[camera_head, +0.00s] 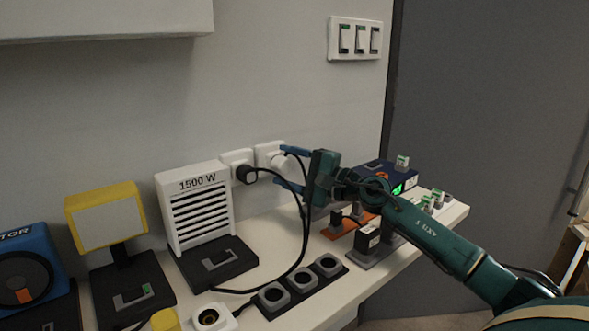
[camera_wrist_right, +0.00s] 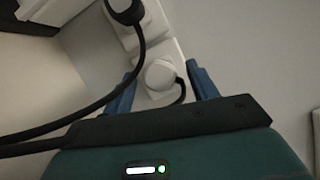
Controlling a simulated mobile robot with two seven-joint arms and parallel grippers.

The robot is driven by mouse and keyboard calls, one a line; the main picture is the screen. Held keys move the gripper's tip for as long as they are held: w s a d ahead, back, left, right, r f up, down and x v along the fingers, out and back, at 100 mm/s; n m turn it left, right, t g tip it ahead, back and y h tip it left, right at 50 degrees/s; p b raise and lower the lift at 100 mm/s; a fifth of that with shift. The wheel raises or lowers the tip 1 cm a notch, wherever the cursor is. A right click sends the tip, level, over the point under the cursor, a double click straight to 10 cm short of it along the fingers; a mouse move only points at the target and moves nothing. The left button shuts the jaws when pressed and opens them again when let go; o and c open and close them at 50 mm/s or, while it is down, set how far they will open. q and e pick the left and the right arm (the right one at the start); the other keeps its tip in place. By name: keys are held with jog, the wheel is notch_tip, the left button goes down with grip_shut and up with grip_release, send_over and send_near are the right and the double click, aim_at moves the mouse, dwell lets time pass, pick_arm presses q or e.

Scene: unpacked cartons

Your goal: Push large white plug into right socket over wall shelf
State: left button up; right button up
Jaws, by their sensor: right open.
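The large white plug (camera_head: 279,159) is at the right wall socket (camera_head: 264,150) above the shelf (camera_head: 345,293). In the right wrist view the plug (camera_wrist_right: 160,74) has a round white body with a dark cable at its lower right. It sits against the socket plate (camera_wrist_right: 172,48); whether it is fully seated I cannot tell. My right gripper (camera_head: 281,166) is open, its blue fingers pointing at the wall on either side of the plug. In the wrist view a gap shows between each finger and the plug. My left gripper is not in view.
A black plug (camera_head: 246,174) is in the left socket, its cable looping past my right gripper. A white 1500 W heater (camera_head: 195,205) stands left of the sockets. A black power strip (camera_head: 300,287) lies in front. A dark blue box (camera_head: 385,176) stands right.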

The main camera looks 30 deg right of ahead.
pick_arm(q)
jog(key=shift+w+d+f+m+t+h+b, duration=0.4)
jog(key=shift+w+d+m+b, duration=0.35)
jog(key=shift+b, duration=0.4)
pick_arm(e)
jog(key=v, duration=0.7)
jog(key=shift+s, duration=0.2)
jog(key=shift+d, duration=0.1)
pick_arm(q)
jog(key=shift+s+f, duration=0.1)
